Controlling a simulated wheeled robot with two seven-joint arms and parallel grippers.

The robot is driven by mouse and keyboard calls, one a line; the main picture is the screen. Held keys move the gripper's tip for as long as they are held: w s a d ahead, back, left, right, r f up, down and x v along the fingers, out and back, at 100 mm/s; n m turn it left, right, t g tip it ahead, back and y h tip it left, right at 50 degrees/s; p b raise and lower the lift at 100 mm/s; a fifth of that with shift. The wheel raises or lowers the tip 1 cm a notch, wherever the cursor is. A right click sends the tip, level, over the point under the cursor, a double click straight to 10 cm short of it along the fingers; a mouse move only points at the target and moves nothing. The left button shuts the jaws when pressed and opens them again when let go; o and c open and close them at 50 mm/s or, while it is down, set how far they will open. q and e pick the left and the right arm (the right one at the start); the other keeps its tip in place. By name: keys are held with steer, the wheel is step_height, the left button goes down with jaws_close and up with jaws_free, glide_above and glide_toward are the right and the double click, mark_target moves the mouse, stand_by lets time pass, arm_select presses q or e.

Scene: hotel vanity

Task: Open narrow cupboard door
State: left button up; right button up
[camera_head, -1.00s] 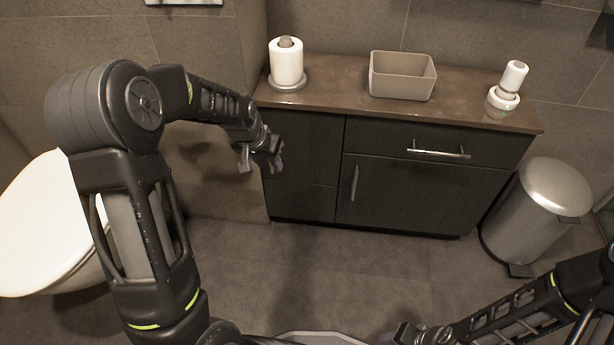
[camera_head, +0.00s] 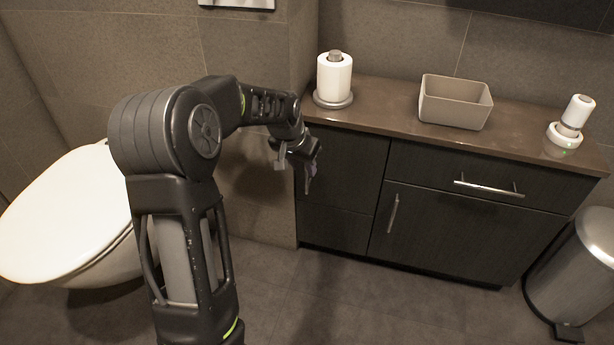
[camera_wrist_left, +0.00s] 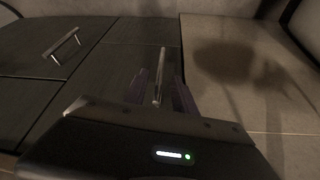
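My left gripper (camera_head: 296,172) is in front of the vanity's left edge, fingers apart, and hides that edge in part. In the left wrist view, a slim upright metal handle (camera_wrist_left: 160,75) shows between the spread fingers of my left gripper (camera_wrist_left: 160,95). It appears near the edge of the dark front. I cannot tell whether the fingers touch it. My right gripper is out of view.
The wide door's handle (camera_head: 393,213) and the drawer handle (camera_head: 489,188) are to the right. On the counter (camera_head: 390,112) are a paper roll (camera_head: 334,77), a bin-like box (camera_head: 455,108) and a white dispenser (camera_head: 577,112). A toilet (camera_head: 70,215) stands left, a metal bin (camera_head: 585,265) right.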

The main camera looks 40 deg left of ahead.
mark_target(306, 172)
arm_select(q)
steer(key=b+x, duration=0.1)
steer(key=x, duration=0.4)
steer(key=shift+b, duration=0.3)
steer(key=shift+c, duration=0.2)
jaws_close()
stand_by(0.9)
